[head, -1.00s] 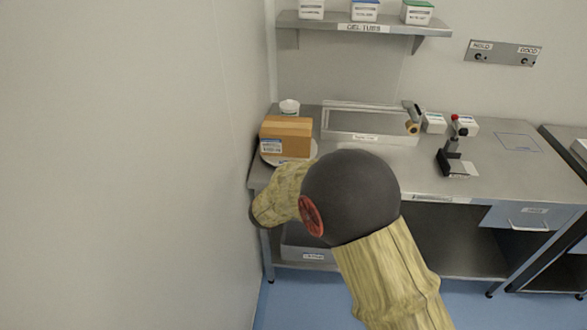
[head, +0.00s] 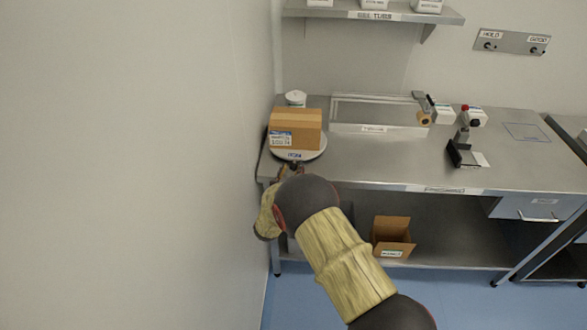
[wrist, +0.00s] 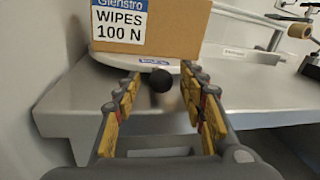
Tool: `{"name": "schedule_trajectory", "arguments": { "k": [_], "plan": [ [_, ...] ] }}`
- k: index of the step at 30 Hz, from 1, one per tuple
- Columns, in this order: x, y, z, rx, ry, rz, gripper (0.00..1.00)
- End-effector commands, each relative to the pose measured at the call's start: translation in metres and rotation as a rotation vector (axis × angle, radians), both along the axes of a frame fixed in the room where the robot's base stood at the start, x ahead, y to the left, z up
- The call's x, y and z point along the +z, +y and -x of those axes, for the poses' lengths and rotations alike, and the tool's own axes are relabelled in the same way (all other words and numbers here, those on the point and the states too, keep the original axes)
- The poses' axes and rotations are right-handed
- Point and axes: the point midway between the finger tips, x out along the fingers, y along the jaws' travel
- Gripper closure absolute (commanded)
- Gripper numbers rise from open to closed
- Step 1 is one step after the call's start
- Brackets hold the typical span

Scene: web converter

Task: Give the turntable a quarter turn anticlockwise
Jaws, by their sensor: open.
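The turntable (head: 318,149) is a round white disc at the left end of the steel bench, with a small blue-and-white label on its front rim. It also shows in the wrist view (wrist: 118,61). A brown carton (head: 297,126) with a "WIPES 100 N" label sits on it. A dark round knob (wrist: 162,80) stands at the disc's front edge. My gripper (wrist: 160,92) is open, its yellow-padded fingers on either side of the knob with gaps showing. In the head view my arm partly hides the gripper just in front of the disc.
A white tub (head: 296,98) stands behind the carton, and a wall is close on the left. A shallow steel tray (head: 375,112), a tape dispenser (head: 424,112) and a small stand (head: 462,150) are to the right. An open box (head: 392,238) is on the lower shelf.

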Motion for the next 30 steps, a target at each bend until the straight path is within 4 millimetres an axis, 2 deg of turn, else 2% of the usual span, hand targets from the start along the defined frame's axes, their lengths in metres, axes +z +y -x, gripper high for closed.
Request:
{"name": "schedule_trajectory", "arguments": {
  "k": [6, 14, 30],
  "plan": [
    [0.0, -0.004, -0.016, -0.001, 0.0, -0.001, 0.59],
    [0.0, -0.004, -0.017, -0.001, 0.0, 0.0, 0.59],
    [0.0, -0.004, -0.017, -0.001, 0.0, 0.0, 0.89]
  ]
}}
